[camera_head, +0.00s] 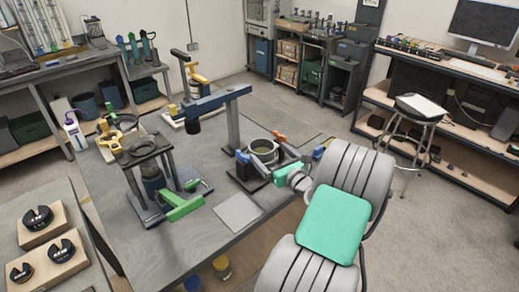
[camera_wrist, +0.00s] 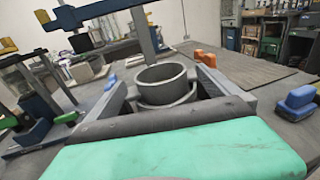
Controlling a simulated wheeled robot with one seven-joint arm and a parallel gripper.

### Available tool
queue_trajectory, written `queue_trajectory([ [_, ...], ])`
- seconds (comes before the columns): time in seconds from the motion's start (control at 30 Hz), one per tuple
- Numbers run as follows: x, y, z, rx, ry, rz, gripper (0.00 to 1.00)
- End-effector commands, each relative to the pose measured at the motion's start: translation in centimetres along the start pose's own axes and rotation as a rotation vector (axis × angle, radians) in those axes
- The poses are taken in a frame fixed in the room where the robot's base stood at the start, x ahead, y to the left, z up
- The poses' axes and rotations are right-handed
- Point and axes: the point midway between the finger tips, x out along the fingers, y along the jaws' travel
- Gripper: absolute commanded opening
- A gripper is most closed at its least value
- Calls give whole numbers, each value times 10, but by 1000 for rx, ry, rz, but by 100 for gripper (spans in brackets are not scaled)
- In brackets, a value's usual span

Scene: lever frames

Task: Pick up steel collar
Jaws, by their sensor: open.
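The steel collar (camera_head: 264,150) is a grey open ring on a dark square base near the bench's right side. The wrist view shows the collar (camera_wrist: 163,76) upright in the middle, with a second ring-like step under it. My gripper (camera_wrist: 165,96) is open, its two grey fingers pointing at the collar from the near side, one to its left and one to its right. I see no finger closed on it. The contact between fingers and collar is unclear. The collar's lower front is partly hidden by my gripper's dark crossbar.
A blue overhead arm on a post (camera_head: 232,122) stands close behind the collar. A black press stand (camera_head: 150,185) and grey plate (camera_head: 238,212) are to the left.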

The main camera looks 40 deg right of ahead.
Motion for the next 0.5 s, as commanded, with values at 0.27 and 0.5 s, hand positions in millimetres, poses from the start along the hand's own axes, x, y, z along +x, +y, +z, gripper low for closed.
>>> queue_trajectory([
  [0.27,43,1,0,-2,0,4,100],
  [0.5,44,1,-1,-1,0,4,97],
])
